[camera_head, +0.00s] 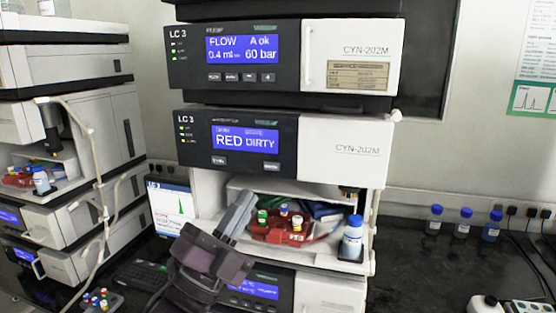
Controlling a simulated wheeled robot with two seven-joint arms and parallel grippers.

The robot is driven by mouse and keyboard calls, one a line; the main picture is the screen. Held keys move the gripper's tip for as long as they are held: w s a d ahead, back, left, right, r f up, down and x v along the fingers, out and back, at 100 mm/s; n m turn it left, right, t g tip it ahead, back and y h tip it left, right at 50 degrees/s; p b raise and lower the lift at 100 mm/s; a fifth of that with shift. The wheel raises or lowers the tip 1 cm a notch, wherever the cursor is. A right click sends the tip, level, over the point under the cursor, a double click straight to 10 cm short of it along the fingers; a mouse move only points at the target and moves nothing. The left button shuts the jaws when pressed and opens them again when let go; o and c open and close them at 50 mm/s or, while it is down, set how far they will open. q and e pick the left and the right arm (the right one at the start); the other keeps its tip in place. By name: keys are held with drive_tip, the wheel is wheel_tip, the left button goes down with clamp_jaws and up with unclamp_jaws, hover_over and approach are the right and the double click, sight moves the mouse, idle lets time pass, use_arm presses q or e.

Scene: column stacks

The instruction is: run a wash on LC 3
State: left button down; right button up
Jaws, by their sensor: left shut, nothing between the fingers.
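The LC 3 stack stands in the middle. Its upper module (352,42) has a blue screen (242,49) reading FLOW, A ok, about 0.4 ml and 60 bar, with a row of small buttons (240,77) below. The LC 3 module under it (342,150) has a screen (245,139) reading RED DIRTY, with one button at left (220,161) and one at right (271,166); their labels are too small to read. My left gripper (244,203) is shut and empty, pointing up in front of the open bay below that module. My right gripper is not in view.
In the bay sit a red vial rack (284,231) and a blue-capped bottle (351,240). A lower module (325,292) and a small monitor (172,207) are near my arm. Another stack (75,130) stands left. Several blue-capped bottles (463,225) stand on the right bench.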

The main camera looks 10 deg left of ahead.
sight(272, 166)
use_arm(q)
drive_tip(key=shift+s+d+r, duration=0.1)
drive_tip(key=shift+s+r, duration=0.2)
drive_tip(key=shift+r, duration=0.15)
drive_tip(key=shift+w, duration=0.1)
drive_tip(key=w+p, duration=0.1)
drive_tip(key=w, duration=0.7)
drive_tip(key=shift+w+d, duration=0.15)
drive_tip(key=shift+w, duration=0.2)
idle(0.7)
idle(1.0)
drive_tip(key=shift+w, duration=0.4)
